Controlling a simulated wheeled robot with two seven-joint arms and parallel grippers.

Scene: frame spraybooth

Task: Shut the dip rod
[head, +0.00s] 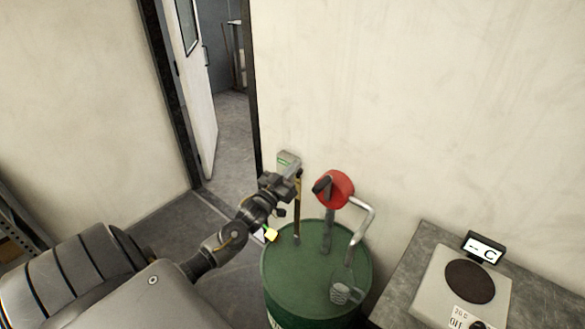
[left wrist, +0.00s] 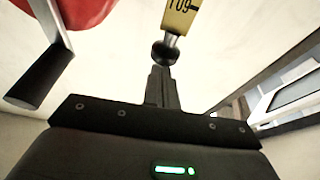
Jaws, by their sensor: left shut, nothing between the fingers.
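The dip rod (head: 298,215) stands upright out of the top of the green drum (head: 312,262), with a long part of it above the lid. In the left wrist view its yellow marked strip (left wrist: 181,14) and a dark round knob (left wrist: 165,52) show just beyond my fingertips. My left gripper (head: 293,172) is at the rod's upper end, shut and empty. In the left wrist view its closed fingers (left wrist: 161,85) point at the knob; I cannot tell whether they touch it. My right gripper is not in view.
A red hand pump (head: 339,188) with a crank and bent spout stands on the drum, right beside the rod. A grey bench (head: 437,238) with a scale (head: 430,283) is at the right. The wall is close behind; an open door (head: 196,95) is at back left.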

